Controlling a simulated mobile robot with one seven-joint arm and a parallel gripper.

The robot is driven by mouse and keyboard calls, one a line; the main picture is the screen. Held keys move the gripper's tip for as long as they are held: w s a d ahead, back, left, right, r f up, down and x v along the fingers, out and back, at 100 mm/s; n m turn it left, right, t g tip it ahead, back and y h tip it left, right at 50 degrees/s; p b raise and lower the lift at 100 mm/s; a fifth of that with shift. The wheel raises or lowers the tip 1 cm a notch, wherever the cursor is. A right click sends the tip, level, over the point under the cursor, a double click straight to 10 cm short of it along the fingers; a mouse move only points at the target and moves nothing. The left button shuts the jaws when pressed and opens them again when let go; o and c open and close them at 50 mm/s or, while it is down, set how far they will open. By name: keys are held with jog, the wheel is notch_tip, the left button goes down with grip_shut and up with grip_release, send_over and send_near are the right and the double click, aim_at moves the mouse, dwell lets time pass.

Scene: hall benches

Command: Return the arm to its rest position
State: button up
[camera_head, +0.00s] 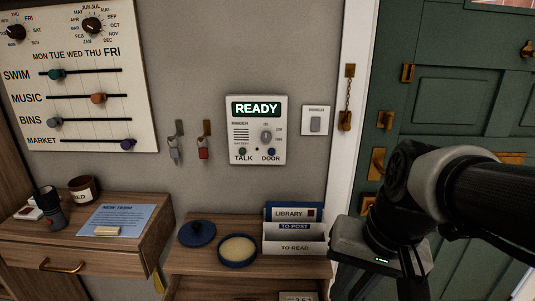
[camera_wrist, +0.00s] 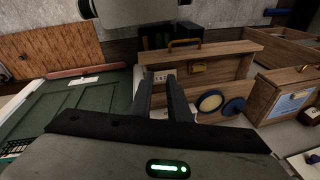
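My arm (camera_head: 470,190) is bent in from the right side of the head view, in front of the green door. My gripper hangs at its end, right of the letter rack, its fingers partly cut off by the lower edge. In the wrist view my gripper (camera_wrist: 161,77) has its two dark fingers apart, with a gap between them and nothing visible held. No contact with the bench shows in either view.
A wooden bench (camera_head: 190,262) below the wall carries a blue lid (camera_head: 197,233), a blue-rimmed bowl (camera_head: 238,250) and a letter rack (camera_head: 295,246). A drawer unit (camera_head: 110,250) stands left. An intercom panel (camera_head: 256,130) reads READY. The green door (camera_head: 460,100) is behind my arm.

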notch_tip(320, 180, up, 23)
jog(key=n+t+h+p, duration=0.1)
jog(key=n+t+p, duration=0.2)
jog(key=p, duration=1.4)
jog(key=shift+f+h+p, duration=0.15)
jog(key=shift+h+p, duration=0.15)
jog(key=shift+a, duration=0.1)
